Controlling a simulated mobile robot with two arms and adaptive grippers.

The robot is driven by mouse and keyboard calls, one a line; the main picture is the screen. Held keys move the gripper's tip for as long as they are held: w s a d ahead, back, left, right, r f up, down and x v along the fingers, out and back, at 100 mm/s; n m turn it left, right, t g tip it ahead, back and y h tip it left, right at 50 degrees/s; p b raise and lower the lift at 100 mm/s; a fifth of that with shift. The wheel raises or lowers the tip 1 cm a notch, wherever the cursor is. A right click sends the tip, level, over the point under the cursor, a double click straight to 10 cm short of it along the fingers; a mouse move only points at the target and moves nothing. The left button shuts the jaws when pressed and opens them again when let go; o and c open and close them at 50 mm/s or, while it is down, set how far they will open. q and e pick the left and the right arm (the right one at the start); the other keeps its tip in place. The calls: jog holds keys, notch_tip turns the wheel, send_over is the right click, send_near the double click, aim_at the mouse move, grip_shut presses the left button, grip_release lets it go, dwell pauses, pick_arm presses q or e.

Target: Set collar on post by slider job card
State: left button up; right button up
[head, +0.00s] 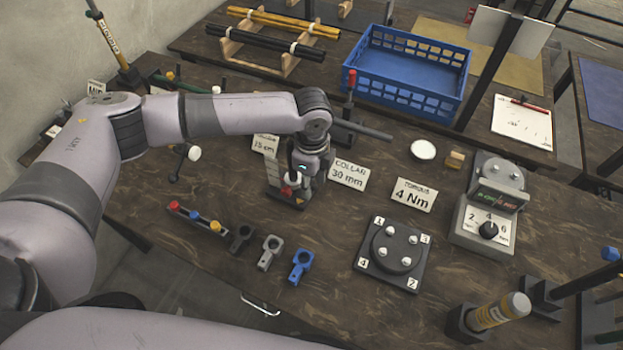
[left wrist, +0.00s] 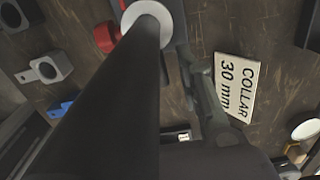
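My left gripper (head: 291,182) points down near the middle of the bench, over a small dark stand with red and white parts; its fingertips are too small and covered to read. In the left wrist view a thick dark cylinder (left wrist: 130,100), perhaps the post, runs from near the lens to a pale ring (left wrist: 147,24) with a red knob (left wrist: 106,37) beside it. It hides much of the gripper. A black collar (head: 240,237), a grey collar (head: 268,252) and a blue collar (head: 300,265) lie in front. Cards read COLLAR 30 mm (head: 348,173) and 15 cm (head: 265,145). My right gripper is out of view.
A bar with red, blue and yellow knobs (head: 197,217) lies left of the collars. A numbered fixture (head: 393,255), a 4 Nm card (head: 412,194) and a dial unit (head: 487,215) stand right. A blue crate (head: 408,75) is behind. The bench between collars and fixture is clear.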

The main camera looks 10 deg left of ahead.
pick_arm(q)
grip_shut()
dwell(0.3)
dwell(0.6)
